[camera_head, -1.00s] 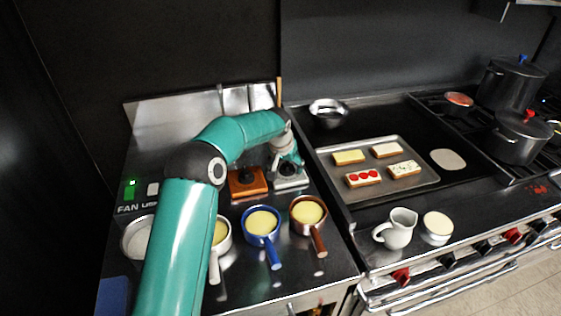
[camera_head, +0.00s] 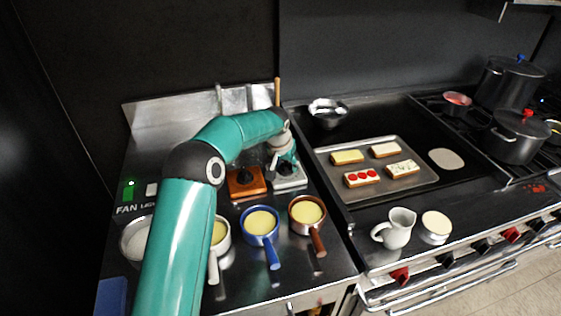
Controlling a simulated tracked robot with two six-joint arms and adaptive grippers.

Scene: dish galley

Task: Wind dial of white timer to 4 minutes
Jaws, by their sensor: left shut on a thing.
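The white timer (camera_head: 291,183) stands on the steel counter, to the right of an orange timer (camera_head: 246,183) with a dark dial. My left arm reaches in from the lower left, and my left gripper (camera_head: 286,165) points down over the white timer. The gripper is shut on the timer's dial, which its fingers largely hide. The dial's marks are too small and covered to read. My right gripper is not in view.
Pans with yellow contents, one blue (camera_head: 261,224) and one brown (camera_head: 307,213), stand in front of the timers. A metal bowl (camera_head: 328,112), a tray of toasts (camera_head: 431,181) and a white jug (camera_head: 396,229) are to the right.

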